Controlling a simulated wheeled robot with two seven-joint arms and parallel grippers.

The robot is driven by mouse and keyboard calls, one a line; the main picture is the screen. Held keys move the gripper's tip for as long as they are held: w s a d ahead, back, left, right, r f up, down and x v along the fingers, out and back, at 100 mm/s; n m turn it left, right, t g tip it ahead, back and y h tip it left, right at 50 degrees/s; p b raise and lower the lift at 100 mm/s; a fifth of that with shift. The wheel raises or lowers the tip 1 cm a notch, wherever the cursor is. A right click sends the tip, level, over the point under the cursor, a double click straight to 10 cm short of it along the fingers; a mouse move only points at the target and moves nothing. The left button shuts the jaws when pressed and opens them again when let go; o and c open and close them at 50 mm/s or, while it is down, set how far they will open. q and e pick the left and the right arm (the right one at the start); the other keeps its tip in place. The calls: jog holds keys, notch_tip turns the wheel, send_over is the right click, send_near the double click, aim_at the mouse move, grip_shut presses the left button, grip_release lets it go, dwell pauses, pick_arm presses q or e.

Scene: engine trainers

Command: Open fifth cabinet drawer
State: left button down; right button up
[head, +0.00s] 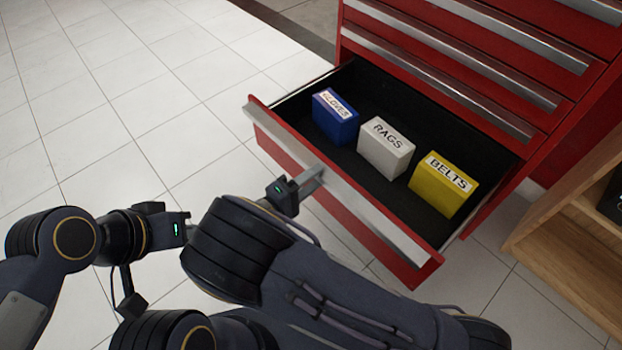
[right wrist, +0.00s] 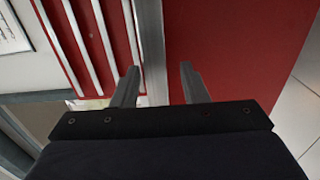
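The red cabinet (head: 570,130) has a low drawer (head: 270,145) pulled far out, with its black inside showing. A silver handle strip (head: 375,220) runs along the top of the drawer's red front. My right gripper (head: 314,180) is at this handle, near its middle. In the right wrist view, the fingers of the right gripper (right wrist: 158,82) stand apart with the silver strip (right wrist: 150,40) between them. Red shows between the strip and the right finger, so the gripper is not closed on it. My left arm is at the left in the head view; its fingertips cannot be made out.
The drawer holds a blue GLOVES box (head: 335,120), a white RAGS box (head: 384,155) and a yellow BELTS box (head: 440,190). The drawers above look shut. A wooden unit (head: 570,240) stands at right. White tiled floor (head: 120,120) is clear at left.

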jog(key=shift+a, duration=0.1)
jog(key=p+v, duration=0.1)
jog(key=v, duration=0.6)
jog(key=shift+s+a, duration=0.2)
jog(key=shift+s, duration=0.1)
